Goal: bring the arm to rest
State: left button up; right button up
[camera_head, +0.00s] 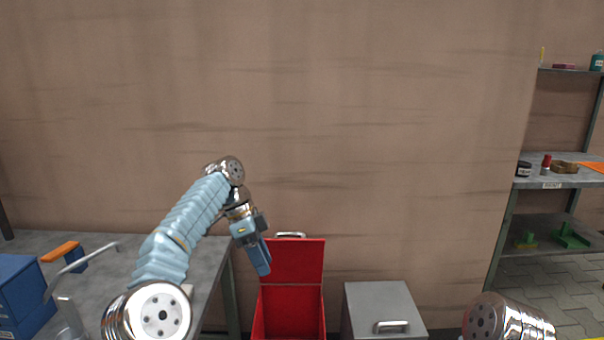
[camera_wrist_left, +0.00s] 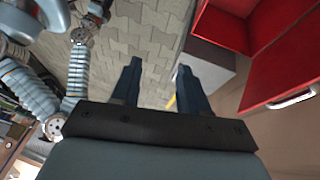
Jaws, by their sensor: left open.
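My left arm (camera_head: 185,235) comes in from the left, covered in a light blue sleeve, and bends down at the wrist. My left gripper (camera_head: 264,268) hangs at the upper left edge of the open red bin (camera_head: 298,262). In the left wrist view the two dark blue fingers of the left gripper (camera_wrist_left: 156,82) stand apart with nothing between them, above paved floor. The red bin also shows in that view (camera_wrist_left: 285,70), to the right of the fingers. My right gripper is not in view; only a metal joint of the right arm shows at the lower right.
A grey bin (camera_head: 378,304) with a closed lid stands right of the red one. A grey table (camera_head: 95,262) at left holds a blue box (camera_head: 22,296) and an orange-and-blue item (camera_head: 62,253). A shelf (camera_head: 560,180) with small items stands at right. A brown wall is behind.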

pick_arm(q)
jog(key=w+d+f+n, duration=0.1)
jog(key=d+f+n, duration=0.1)
jog(key=f, duration=0.6)
jog(key=d+f+n, duration=0.2)
jog(key=f, duration=0.7)
jog(key=s+f+n+t, duration=0.1)
jog(key=s+f+n, duration=0.25)
jog(key=f, duration=0.45)
jog(key=s+f+n, duration=0.2)
jog(key=s+f, duration=0.2)
jog(key=f, duration=0.4)
jog(key=s+a+f+n, duration=0.1)
jog(key=s+f+n, duration=0.2)
jog(key=s, duration=0.5)
jog(key=s+a+f+n+t, duration=0.1)
jog(key=s+a+f+n, duration=0.1)
jog(key=s, duration=0.6)
jog(key=s+a+f+n, duration=0.2)
jog(key=s+f+n, duration=0.2)
jog(key=s, duration=0.4)
jog(key=shift+a+f+t, duration=0.25)
jog(key=shift+f+t, duration=0.15)
jog(key=shift+f, duration=0.1)
jog(key=shift+s, duration=0.1)
